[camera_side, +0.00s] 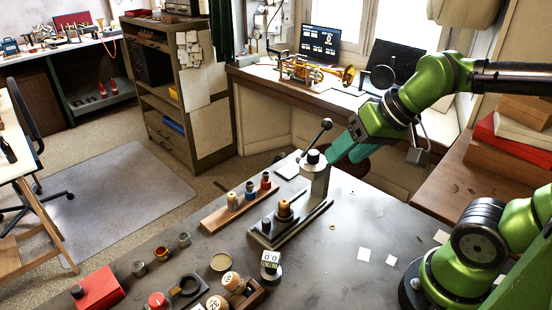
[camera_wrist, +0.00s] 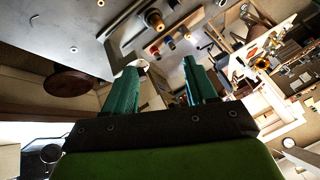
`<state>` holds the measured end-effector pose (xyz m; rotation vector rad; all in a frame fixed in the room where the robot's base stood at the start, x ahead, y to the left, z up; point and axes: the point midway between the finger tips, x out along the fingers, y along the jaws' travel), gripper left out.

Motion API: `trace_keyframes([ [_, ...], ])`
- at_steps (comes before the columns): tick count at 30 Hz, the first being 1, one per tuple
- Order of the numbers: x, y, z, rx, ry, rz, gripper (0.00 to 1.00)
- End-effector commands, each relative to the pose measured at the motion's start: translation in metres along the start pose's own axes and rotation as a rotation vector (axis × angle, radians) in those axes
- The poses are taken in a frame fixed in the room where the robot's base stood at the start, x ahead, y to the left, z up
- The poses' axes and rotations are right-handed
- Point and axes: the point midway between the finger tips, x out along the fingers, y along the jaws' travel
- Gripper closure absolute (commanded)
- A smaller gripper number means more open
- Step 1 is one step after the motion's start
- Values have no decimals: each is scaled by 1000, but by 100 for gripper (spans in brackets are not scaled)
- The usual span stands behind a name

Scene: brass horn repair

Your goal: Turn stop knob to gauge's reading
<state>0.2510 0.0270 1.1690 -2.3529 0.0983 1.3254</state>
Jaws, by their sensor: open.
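A small bench press (camera_side: 318,185) stands on the grey table, with a ball-ended lever. A black knob with a pale collar (camera_side: 313,157) tops its column; it looks like the stop knob, but I cannot be sure. A small gauge with a pale number display (camera_side: 270,258) stands in front of the press; its digits are too small to read surely. My gripper (camera_side: 342,152) is just right of the press head, its teal fingers open. In the wrist view my gripper (camera_wrist: 160,66) shows both fingers apart, with nothing seen between them. Whether a finger touches the press is unclear.
A wooden rack (camera_side: 240,203) with several small coloured-topped pieces lies left of the press. Paper squares (camera_side: 364,254) lie on clear table to the right. A brass horn (camera_side: 310,72) rests on the back bench.

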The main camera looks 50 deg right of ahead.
Motion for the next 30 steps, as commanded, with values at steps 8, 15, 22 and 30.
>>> trace_keyframes([
  [8, -12, -3, 12, -20, 47, -39, 44],
  [15, -12, -3, 12, -21, 45, -38, 44],
  [22, -12, -3, 12, -22, 45, -37, 44],
  [30, -12, -3, 12, -22, 45, -37, 44],
])
